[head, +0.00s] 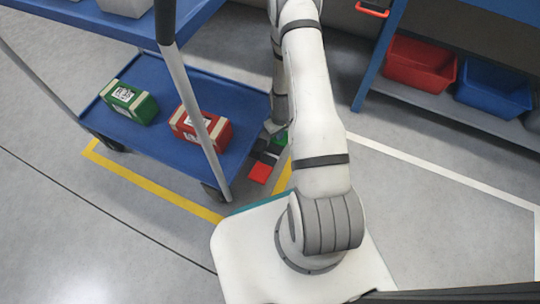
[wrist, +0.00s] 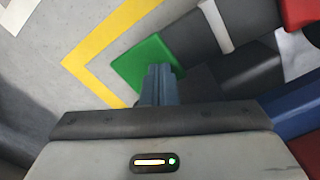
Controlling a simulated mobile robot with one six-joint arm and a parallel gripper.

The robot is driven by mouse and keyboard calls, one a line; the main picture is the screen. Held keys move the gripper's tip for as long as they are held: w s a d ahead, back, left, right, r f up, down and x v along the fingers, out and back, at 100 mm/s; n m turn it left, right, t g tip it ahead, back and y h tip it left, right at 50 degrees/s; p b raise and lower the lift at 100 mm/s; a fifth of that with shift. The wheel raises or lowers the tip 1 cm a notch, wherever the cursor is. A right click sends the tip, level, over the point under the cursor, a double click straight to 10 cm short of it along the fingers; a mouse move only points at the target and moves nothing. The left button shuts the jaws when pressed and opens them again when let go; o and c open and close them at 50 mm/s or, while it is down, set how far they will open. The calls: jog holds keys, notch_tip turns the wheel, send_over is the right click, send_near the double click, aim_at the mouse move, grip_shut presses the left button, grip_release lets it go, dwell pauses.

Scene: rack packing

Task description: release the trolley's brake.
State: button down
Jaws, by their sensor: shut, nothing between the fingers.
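The blue trolley (head: 178,72) stands at the left in the head view. By its near right corner, low down, are a red pedal (head: 259,172) and a green pedal (head: 281,138), with dark parts between them. In the wrist view the green pedal (wrist: 138,62) lies just beyond my gripper (wrist: 159,70), and part of the red one (wrist: 299,12) shows at the top right. My gripper is shut and empty, with its fingertips over the green pedal's edge. I cannot tell whether they touch it. In the head view my arm hides part of the green pedal.
A green box (head: 128,102) and a red box (head: 200,130) lie on the trolley's lower shelf. Yellow floor tape (head: 150,184) runs around the trolley. At the right, a rack shelf holds a red bin (head: 420,65) and a blue bin (head: 494,91). The floor between is clear.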

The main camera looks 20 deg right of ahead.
jog(key=shift+r, duration=0.1)
notch_tip(320, 180, up, 7)
jog(key=p, duration=0.5)
dwell(0.7)
